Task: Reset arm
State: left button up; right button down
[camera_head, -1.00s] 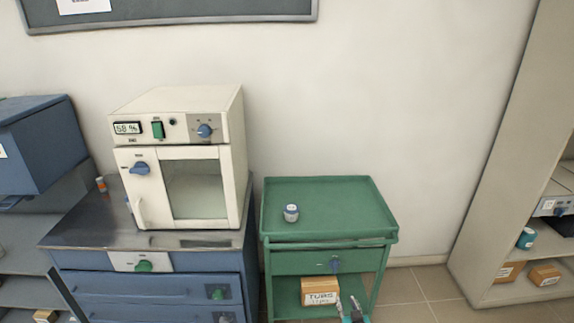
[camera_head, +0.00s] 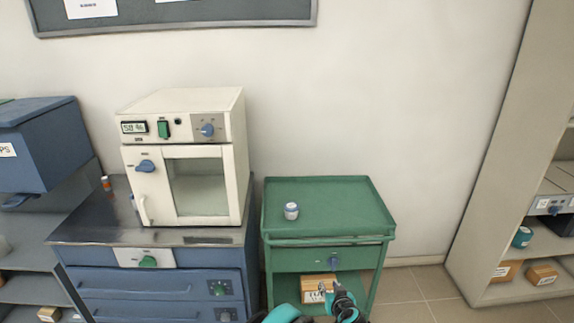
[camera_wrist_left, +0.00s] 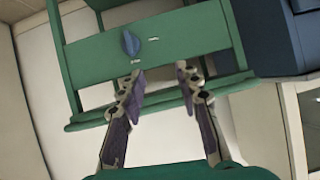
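My left gripper (camera_head: 327,289) shows at the bottom of the head view, in front of the green cart (camera_head: 340,240) and over its lower shelf area. In the left wrist view my left gripper (camera_wrist_left: 160,75) has its two fingers spread, with nothing between them. The cart's drawer front with a blue knob (camera_wrist_left: 130,43) is beyond the fingertips. My right gripper is in neither view.
A small white and blue jar (camera_head: 291,211) stands on the cart's top. A cream furnace (camera_head: 190,160), its door shut, stands on a blue cabinet (camera_head: 160,282). A cardboard box (camera_head: 313,290) sits on the cart's lower shelf. Shelving (camera_head: 500,170) stands at the right.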

pick_arm(q)
jog(key=s+a+r+g, duration=0.2)
jog(key=s+a+r, duration=0.2)
jog(key=a+r, duration=0.6)
jog(key=s+a+r+g, duration=0.1)
jog(key=s+a+r, duration=0.4)
jog(key=a+r, duration=0.45)
jog(key=s+a, duration=0.4)
jog(key=s, duration=0.3)
jog(key=s+a+g+h, duration=0.1)
jog(key=s+a, duration=0.3)
jog(key=s, duration=0.4)
jog(key=s+a+g, duration=0.1)
jog(key=s+a, duration=0.4)
jog(key=s, duration=0.3)
jog(key=shift+s+f, duration=0.25)
jog(key=shift+f, duration=0.2)
